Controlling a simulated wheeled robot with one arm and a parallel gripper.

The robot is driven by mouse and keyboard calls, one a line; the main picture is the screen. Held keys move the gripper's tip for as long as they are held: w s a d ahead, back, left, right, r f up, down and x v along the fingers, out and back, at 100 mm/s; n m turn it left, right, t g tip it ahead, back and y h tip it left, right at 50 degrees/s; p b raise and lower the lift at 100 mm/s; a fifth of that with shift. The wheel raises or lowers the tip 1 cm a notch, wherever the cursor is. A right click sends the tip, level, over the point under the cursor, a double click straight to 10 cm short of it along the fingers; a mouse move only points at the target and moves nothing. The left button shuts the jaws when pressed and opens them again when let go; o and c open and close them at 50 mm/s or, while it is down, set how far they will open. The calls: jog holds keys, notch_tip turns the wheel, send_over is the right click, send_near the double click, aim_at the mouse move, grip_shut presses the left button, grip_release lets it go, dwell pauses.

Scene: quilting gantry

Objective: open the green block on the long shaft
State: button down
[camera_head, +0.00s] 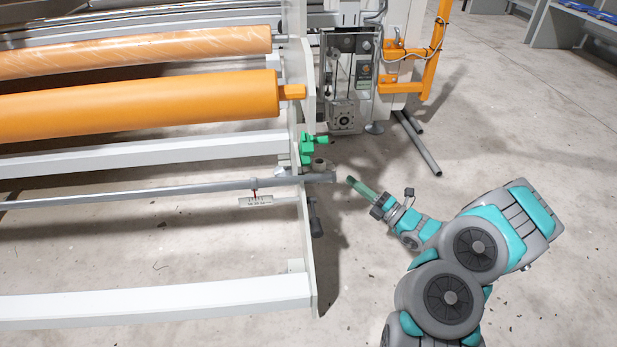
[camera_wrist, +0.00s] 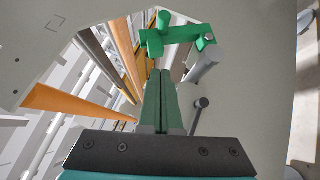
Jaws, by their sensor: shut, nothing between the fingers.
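The green block (camera_head: 308,148) is mounted on the white end plate of the gantry, just above the end of the long grey shaft (camera_head: 150,192). In the wrist view the green block (camera_wrist: 182,35) shows as a bar with an upright knob at its left, just beyond my fingertips. A grey cylinder below its right end looks like the shaft end. My gripper (camera_head: 350,181) is shut and empty, its green fingers pointing left beside the shaft end, apart from the block in the head view. The closed fingers (camera_wrist: 162,74) also show in the wrist view. Whether the block's latch is closed is unclear.
A white end plate (camera_head: 306,235) stands left of my gripper. A large orange roller (camera_head: 140,107) lies behind the shaft. An orange bracket (camera_head: 412,80) and a grey leg (camera_head: 420,145) stand at the back.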

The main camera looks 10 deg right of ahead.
send_near(319, 143)
jog(key=w+a, duration=0.1)
jog(key=a, duration=0.1)
jog(key=w+a, duration=0.1)
jog(key=a, duration=0.1)
jog(key=shift+w+a+r+b, duration=0.1)
jog(key=shift+w+r+b, duration=0.2)
jog(key=shift+b, duration=0.1)
jog(key=shift+w+r, duration=0.25)
jog(key=shift+w, duration=0.45)
jog(key=shift+r, duration=0.1)
